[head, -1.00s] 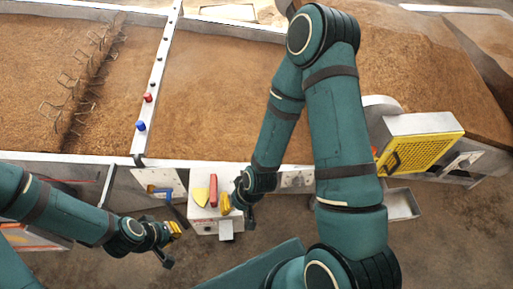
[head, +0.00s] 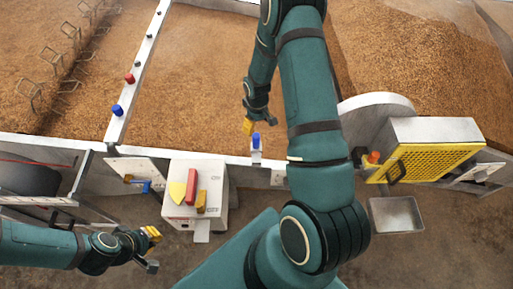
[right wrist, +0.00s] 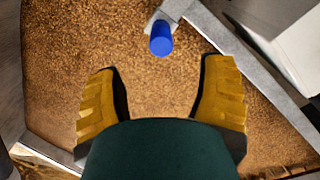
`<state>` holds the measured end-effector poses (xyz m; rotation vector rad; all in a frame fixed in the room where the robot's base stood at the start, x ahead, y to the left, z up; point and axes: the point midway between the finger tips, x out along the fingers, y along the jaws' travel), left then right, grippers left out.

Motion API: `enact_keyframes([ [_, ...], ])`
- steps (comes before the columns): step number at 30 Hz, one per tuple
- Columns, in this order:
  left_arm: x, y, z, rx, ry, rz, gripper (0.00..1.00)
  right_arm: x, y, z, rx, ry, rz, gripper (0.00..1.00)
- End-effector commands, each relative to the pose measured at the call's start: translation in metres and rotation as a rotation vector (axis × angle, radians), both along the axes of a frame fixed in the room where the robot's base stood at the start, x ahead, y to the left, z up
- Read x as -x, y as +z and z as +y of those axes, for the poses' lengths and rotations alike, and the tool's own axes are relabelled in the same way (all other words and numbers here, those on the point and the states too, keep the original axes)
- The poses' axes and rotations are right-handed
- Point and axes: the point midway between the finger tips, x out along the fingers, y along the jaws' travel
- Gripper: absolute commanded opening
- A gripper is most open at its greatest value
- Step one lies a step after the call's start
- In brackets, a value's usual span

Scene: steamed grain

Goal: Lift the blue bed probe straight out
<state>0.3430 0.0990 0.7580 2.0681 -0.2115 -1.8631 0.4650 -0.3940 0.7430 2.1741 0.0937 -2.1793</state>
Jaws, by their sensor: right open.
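A blue-topped probe (head: 256,141) stands in a pale bracket on the front rail of the grain bed. It also shows in the right wrist view as a blue cylinder (right wrist: 160,38) at the top, by the metal rim. My right gripper (head: 247,127) is over the grain just left of and beyond this probe in the head view. Its yellow fingers (right wrist: 161,100) are wide apart with only grain between them, and the probe lies past their tips. A second blue knob (head: 117,110) sits on the cross rail. My left gripper (head: 153,235) is low at the left; its finger gap is too small to judge.
A white box (head: 216,180) carrying red and yellow pieces stands before the bed. A red knob (head: 129,78) is on the cross rail. A yellow-grilled unit (head: 437,148) and a metal tray (head: 397,215) are at right. Wire hoops (head: 62,58) stand in the grain at left.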

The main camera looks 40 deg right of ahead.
Motion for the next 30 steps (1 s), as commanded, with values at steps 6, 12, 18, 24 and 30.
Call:
enact_keyframes([
  [6,-0.001,-0.008,0.0,0.0,0.001,-0.003,0.0,0.0,-0.038,0.001,-0.001,-0.001,0.001,0.7],
  [12,-0.002,-0.01,0.0,-0.001,0.001,-0.005,0.0,0.0,-0.049,0.001,-0.001,-0.002,-0.002,0.7],
  [18,-0.003,-0.017,0.0,-0.001,0.002,-0.008,0.0,-0.001,-0.077,0.001,-0.002,-0.001,0.0,0.7],
  [24,-0.004,-0.021,0.001,-0.002,0.003,-0.009,0.0,-0.002,-0.097,0.0,-0.001,-0.002,-0.002,0.7],
  [30,-0.004,-0.021,0.001,-0.002,0.003,-0.009,0.0,-0.002,-0.098,0.0,-0.001,-0.001,-0.003,0.7],
])
